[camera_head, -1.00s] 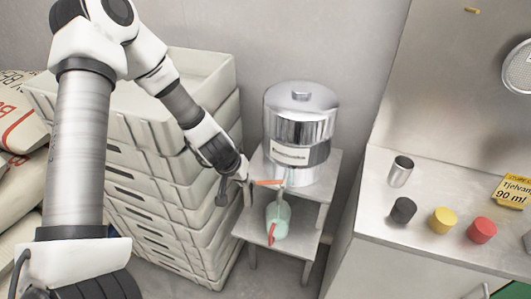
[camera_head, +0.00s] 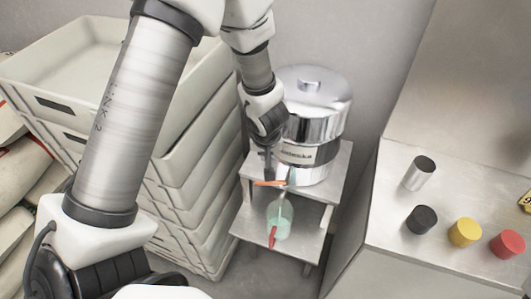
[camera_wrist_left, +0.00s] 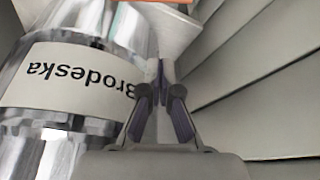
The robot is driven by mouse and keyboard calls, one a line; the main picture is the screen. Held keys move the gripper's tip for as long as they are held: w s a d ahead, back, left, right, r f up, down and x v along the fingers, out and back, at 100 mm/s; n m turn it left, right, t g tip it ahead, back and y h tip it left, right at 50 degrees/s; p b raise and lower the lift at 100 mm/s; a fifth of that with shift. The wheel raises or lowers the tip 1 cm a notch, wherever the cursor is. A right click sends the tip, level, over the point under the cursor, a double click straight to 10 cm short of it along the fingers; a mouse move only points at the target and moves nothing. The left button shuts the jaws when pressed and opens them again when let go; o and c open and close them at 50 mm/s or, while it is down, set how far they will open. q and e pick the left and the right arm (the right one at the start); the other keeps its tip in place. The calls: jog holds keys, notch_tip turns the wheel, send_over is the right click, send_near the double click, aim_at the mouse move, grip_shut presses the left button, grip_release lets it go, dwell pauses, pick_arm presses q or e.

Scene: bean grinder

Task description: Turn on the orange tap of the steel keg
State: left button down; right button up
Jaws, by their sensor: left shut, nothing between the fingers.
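The steel keg (camera_head: 315,118) stands on the upper shelf of a small metal stand. Its orange tap lever (camera_head: 270,183) points left, low on the keg's front. In the left wrist view the keg (camera_wrist_left: 70,40) shows its "Brodeska" label upside down, and a bit of orange (camera_wrist_left: 150,1) is cut off at the top edge. My left gripper (camera_head: 268,172) is shut and empty, pointing down at the keg's left front, just above the orange lever. Whether it touches the lever I cannot tell. Its shut fingers (camera_wrist_left: 160,85) show in the left wrist view. My right gripper is not in view.
A greenish bottle (camera_head: 280,216) with a red part (camera_head: 272,236) sits on the stand's lower shelf, below the tap. Stacked pale crates (camera_head: 190,200) stand close on the left. A counter at right holds a steel cup (camera_head: 418,173) and black, yellow and red pieces.

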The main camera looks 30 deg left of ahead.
aim_at(270, 183)
pick_arm(q)
jog(key=f+b, duration=0.1)
jog(key=s+d+f+b, duration=0.1)
jog(key=f+b, duration=0.1)
jog(key=s+f+b, duration=0.1)
jog(key=f, duration=0.1)
jog(key=shift+d+f+b, duration=0.1)
jog(key=shift+d+b, duration=0.2)
jog(key=shift+s+d+n+p, duration=0.15)
jog(key=shift+s+n+p, duration=0.25)
jog(key=shift+p, duration=0.1)
jog(key=shift+s+d+f+n+y+p, duration=0.25)
jog(key=shift+s+d+n+y+p, duration=0.15)
jog(key=shift+n+p, duration=0.45)
